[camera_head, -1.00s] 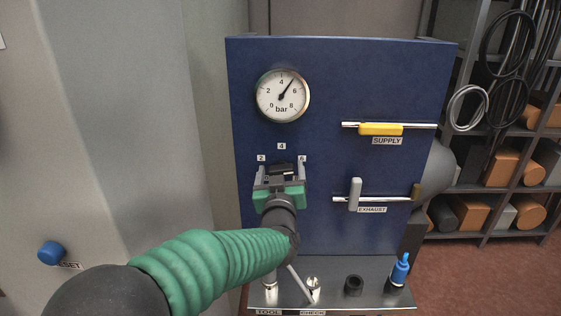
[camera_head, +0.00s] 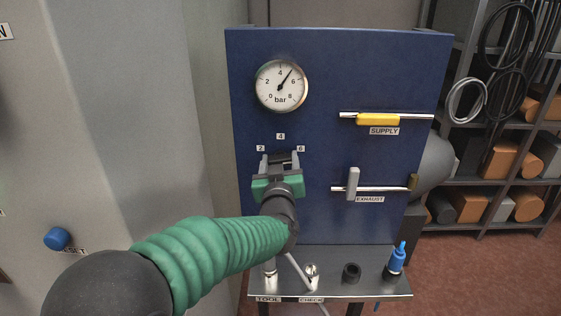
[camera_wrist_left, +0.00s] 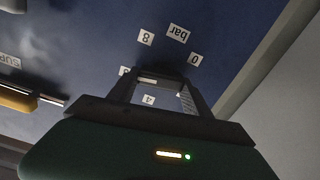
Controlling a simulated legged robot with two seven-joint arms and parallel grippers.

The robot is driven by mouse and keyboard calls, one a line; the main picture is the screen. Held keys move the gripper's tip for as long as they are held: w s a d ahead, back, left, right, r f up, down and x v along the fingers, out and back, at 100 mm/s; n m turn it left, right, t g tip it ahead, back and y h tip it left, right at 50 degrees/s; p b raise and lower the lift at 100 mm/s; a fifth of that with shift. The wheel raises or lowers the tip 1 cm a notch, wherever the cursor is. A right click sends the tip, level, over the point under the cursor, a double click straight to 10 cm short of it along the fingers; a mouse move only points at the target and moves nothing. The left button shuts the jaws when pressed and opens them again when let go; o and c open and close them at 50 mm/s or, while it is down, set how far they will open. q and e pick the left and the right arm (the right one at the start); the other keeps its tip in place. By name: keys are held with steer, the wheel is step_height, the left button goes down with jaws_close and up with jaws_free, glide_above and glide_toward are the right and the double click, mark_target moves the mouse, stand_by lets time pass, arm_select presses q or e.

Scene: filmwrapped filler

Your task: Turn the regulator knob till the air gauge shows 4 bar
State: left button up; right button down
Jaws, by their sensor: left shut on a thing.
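The round white air gauge (camera_head: 281,86) is at the upper left of the blue panel (camera_head: 335,80). Its black needle points up and right, between 4 and 6, near 5 bar. The regulator knob (camera_head: 283,159) is a dark piece below the 2, 4 and 6 labels, mostly covered by my gripper. My left gripper (camera_head: 280,163) is at the panel, its fingers on either side of the knob and shut on it. The left wrist view shows the two fingers (camera_wrist_left: 160,92) against the dark panel; the knob is hard to make out there. My right gripper is not in view.
Right of the knob are the yellow supply handle (camera_head: 378,119) and the grey exhaust handle (camera_head: 353,183) on rails. Below, a metal shelf (camera_head: 330,288) holds a blue-topped item (camera_head: 398,257) and small fittings. A blue button (camera_head: 57,238) is at left; storage racks stand at right.

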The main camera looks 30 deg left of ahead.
arm_select(q)
steer(key=shift+f+n+b, duration=0.1)
steer(key=shift+n+b, duration=0.3)
steer(key=shift+b, duration=0.1)
steer(key=n+b, duration=0.3)
steer(key=shift+f+n, duration=0.15)
steer(key=shift+n, duration=0.15)
steer(key=shift+a+n+b, duration=0.15)
steer(key=shift+n+b, duration=1.6)
steer(key=shift+n, duration=0.35)
steer(key=o, duration=1.4)
steer(key=shift+c, duration=0.2)
